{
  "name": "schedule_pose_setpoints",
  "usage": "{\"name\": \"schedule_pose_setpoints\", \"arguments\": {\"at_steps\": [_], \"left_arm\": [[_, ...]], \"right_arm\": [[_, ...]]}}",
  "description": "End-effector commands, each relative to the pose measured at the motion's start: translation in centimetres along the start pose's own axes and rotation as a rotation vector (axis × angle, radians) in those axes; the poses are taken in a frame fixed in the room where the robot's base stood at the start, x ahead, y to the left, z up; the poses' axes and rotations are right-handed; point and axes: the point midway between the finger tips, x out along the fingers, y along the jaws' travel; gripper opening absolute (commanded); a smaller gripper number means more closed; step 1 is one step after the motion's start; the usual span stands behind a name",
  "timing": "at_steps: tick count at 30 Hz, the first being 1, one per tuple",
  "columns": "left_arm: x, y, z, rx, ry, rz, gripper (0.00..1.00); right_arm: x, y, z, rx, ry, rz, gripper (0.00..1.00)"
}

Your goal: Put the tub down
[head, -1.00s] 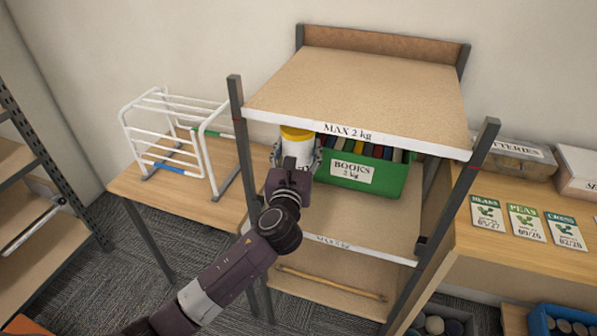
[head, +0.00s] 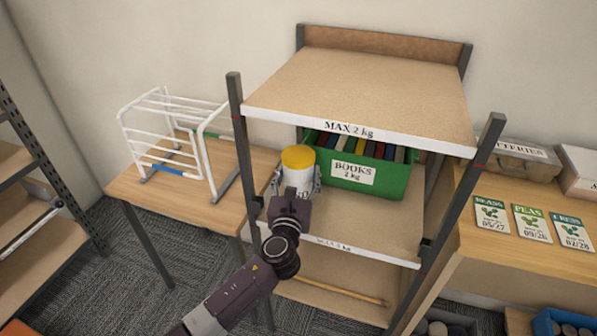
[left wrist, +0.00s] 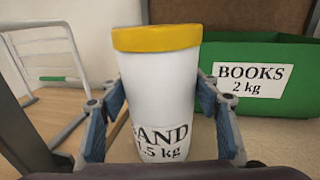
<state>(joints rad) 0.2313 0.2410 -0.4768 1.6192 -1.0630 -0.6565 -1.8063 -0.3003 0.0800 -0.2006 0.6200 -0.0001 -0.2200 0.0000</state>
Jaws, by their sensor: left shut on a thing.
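The tub (head: 296,172) is white with a yellow lid. In the left wrist view the tub (left wrist: 160,90) stands upright and its label reads "AND" and "5 kg", partly cut off. My left gripper (head: 295,188) is shut on the tub, with one blue-padded finger on each side. It holds the tub at the left part of the middle shelf (head: 385,225), left of the green crate. I cannot tell whether the tub's base touches the shelf, since my gripper hides it. My right gripper is not in view.
The green crate (head: 352,191) marked "BOOKS 2 kg" stands on the middle shelf, close to the tub's right. The top shelf (head: 365,85), marked "MAX 2 kg", is empty. Grey posts flank the shelves. A white rack (head: 170,135) stands on the table (head: 180,200) at left.

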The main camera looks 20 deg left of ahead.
Motion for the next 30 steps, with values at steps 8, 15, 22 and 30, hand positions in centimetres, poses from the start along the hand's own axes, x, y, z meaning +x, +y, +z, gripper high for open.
{"name": "schedule_pose_setpoints", "arguments": {"at_steps": [8, 15, 22, 30], "left_arm": [[0.0, 0.0, -0.1, 0.001, 0.001, 0.000, 0.74], [0.0, 0.0, -0.1, 0.001, 0.000, 0.000, 0.74], [-1.7, 0.0, -0.1, 0.001, 0.001, -0.002, 0.74], [-7.2, -0.1, -0.2, 0.001, 0.003, -0.003, 0.74]], "right_arm": [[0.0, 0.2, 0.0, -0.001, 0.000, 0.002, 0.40], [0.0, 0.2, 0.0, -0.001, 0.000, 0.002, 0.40], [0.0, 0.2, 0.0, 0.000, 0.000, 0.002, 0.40], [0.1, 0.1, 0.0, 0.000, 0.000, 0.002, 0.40]]}}
